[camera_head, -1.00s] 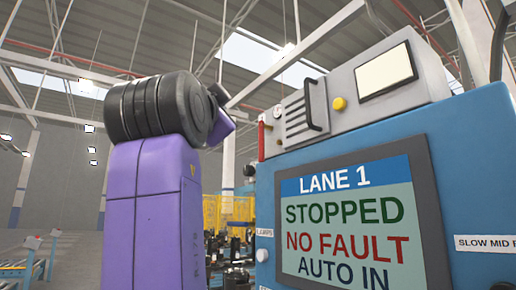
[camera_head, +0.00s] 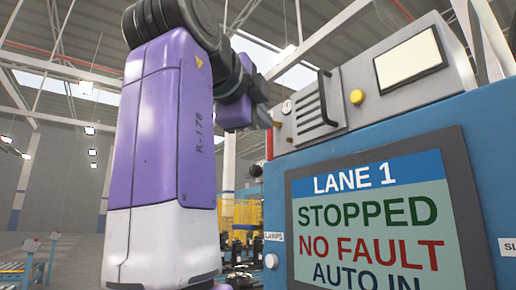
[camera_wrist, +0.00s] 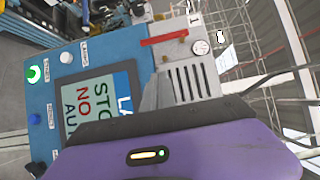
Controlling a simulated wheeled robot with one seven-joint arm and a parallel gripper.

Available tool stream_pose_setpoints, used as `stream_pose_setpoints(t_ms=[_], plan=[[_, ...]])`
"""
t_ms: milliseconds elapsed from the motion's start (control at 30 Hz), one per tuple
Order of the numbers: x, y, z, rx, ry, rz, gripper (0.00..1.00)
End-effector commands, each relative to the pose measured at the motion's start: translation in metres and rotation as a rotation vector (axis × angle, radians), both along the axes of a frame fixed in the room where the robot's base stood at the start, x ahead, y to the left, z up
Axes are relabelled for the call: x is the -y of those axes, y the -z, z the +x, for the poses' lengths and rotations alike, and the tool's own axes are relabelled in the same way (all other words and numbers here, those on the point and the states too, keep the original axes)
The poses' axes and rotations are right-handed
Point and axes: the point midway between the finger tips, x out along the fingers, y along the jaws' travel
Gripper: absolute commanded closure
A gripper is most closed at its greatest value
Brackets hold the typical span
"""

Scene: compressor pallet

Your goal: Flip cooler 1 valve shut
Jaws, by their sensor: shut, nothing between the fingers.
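The valve's red lever (camera_wrist: 164,38) shows in the wrist view as a straight bar on the grey cooler unit (camera_wrist: 185,65), beside a round gauge (camera_wrist: 201,47) and a "1" label. In the head view the lever (camera_head: 269,144) stands upright at the unit's left end, its upper part partly hidden by my gripper. My gripper (camera_head: 268,121) is shut and empty, in front of or just above the lever in the head view. In the wrist view my gripper's grey fingers (camera_wrist: 155,90) point toward the unit and appear apart from the lever.
The blue cabinet (camera_head: 375,147) carries a screen (camera_head: 372,215) reading LANE 1, STOPPED, NO FAULT. Buttons (camera_wrist: 34,74) line the cabinet's face.

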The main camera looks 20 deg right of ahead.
Motion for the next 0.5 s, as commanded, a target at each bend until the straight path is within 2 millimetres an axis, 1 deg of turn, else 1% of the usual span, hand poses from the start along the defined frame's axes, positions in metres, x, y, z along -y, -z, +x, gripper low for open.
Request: stream_pose_setpoints(t_ms=[133,267,367,500], plan=[[0.001,0.0,0.001,-0.001,0.0,-0.001,1.0],[0.008,-0.001,0.01,-0.002,0.002,-0.002,1.0],[0.018,-0.002,0.022,-0.003,0.002,-0.003,1.0],[0.035,-0.003,0.043,-0.003,0.002,-0.002,1.0]])
